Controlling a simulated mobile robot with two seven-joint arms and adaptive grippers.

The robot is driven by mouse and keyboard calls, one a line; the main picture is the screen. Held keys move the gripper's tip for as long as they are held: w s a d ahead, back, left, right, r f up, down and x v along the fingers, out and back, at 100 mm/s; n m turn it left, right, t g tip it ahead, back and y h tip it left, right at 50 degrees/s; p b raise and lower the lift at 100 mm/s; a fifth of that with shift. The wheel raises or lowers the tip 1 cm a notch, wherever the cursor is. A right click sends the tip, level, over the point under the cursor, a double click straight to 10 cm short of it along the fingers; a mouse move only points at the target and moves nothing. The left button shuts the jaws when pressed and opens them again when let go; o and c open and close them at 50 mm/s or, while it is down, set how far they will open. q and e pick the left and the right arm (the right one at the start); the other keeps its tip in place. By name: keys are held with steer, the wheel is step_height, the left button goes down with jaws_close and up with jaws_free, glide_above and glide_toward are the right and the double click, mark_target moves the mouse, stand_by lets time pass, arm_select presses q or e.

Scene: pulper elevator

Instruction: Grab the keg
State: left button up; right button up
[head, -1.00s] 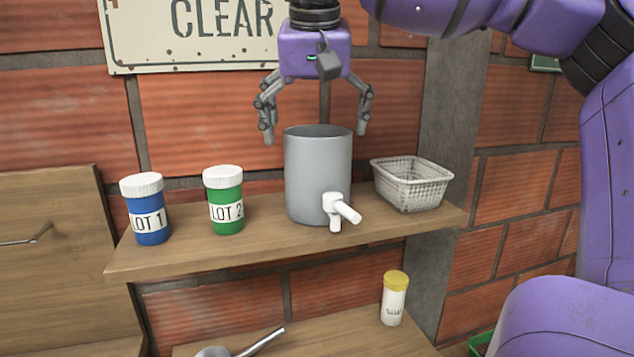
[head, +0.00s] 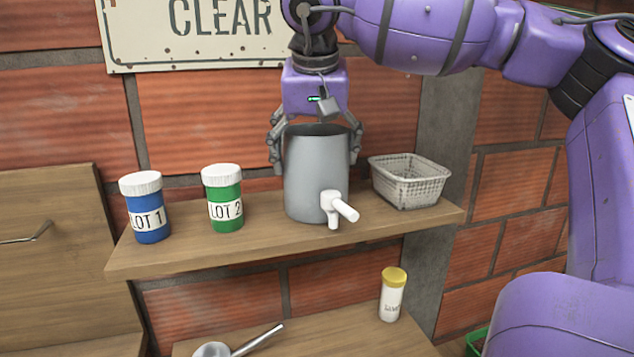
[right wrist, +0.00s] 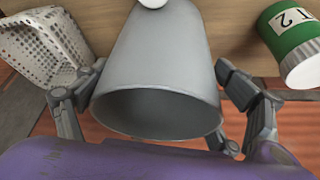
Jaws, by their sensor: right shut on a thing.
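The keg (head: 311,180) is a grey open-topped cylinder with a white spigot (head: 335,207) low on its front. It stands upright on the upper wooden shelf. My right gripper (head: 316,158) comes down from above and is shut on the keg, with fingers on its left and right sides near the rim. In the right wrist view the keg (right wrist: 160,70) fills the space between the fingers, and its dark opening faces the camera. My left gripper is not in view.
Left of the keg stand a green LOT 2 jar (head: 223,190) and a blue LOT 1 jar (head: 147,222). A white wire basket (head: 410,183) is close on the right. A yellow-capped bottle (head: 392,297) and a ladle (head: 250,343) are on the lower shelf (head: 330,335).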

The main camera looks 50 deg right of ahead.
steer(key=c, duration=0.7)
steer(key=shift+r, duration=0.1)
